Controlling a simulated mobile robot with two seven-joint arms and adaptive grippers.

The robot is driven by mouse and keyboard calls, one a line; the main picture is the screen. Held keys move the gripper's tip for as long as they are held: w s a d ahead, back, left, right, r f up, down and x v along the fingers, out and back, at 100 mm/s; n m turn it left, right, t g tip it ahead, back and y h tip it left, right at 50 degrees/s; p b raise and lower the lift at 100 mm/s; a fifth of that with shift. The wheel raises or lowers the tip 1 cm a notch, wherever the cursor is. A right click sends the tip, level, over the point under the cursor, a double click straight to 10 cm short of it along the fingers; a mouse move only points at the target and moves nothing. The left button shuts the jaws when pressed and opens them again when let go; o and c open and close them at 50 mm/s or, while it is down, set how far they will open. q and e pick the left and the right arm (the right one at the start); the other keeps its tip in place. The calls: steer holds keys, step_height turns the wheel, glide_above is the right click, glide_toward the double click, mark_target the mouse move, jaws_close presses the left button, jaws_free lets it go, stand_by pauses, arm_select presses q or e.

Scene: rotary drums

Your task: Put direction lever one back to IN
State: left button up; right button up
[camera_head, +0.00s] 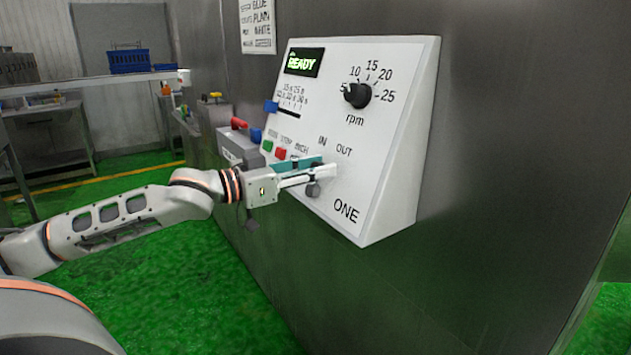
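A white sloped control panel (385,150) marked ONE stands out from a steel wall, with IN and OUT labels side by side at its lower middle. My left gripper (321,173) reaches in from the left and lies against or just in front of the panel, below these labels. A small dark round knob (313,190) shows just under the fingers; it may be the direction lever's end, but I cannot be sure. The rest of the lever is hidden by the gripper, so its position and any grip are unclear. My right gripper is out of view.
The panel also has a READY display (302,63), a black rpm dial (357,95), a blue slider (271,107), and green (267,146) and red (280,154) buttons. A grey box with a red handle (238,124) stands behind my gripper. Green floor lies open to the left.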

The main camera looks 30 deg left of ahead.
arm_select(q)
steer(key=c, duration=0.5)
steer(key=shift+w+a, duration=0.15)
steer(key=shift+a, duration=0.1)
steer(key=shift+o, duration=0.2)
steer(key=shift+w+a+f, duration=0.15)
steer(key=shift+w+a, duration=0.15)
steer(key=shift+a, duration=0.45)
steer(key=shift+w+a+f, duration=0.1)
steer(key=shift+w+a, duration=0.15)
steer(key=shift+a, duration=0.5)
steer(key=shift+w+a+r, duration=0.1)
steer(key=shift+w+a, duration=0.15)
steer(key=shift+a, duration=0.45)
steer(key=o, duration=0.8)
steer(key=shift+d, duration=0.1)
steer(key=shift+o, duration=0.2)
steer(key=shift+r, duration=0.1)
step_height(320, 180, up, 10)
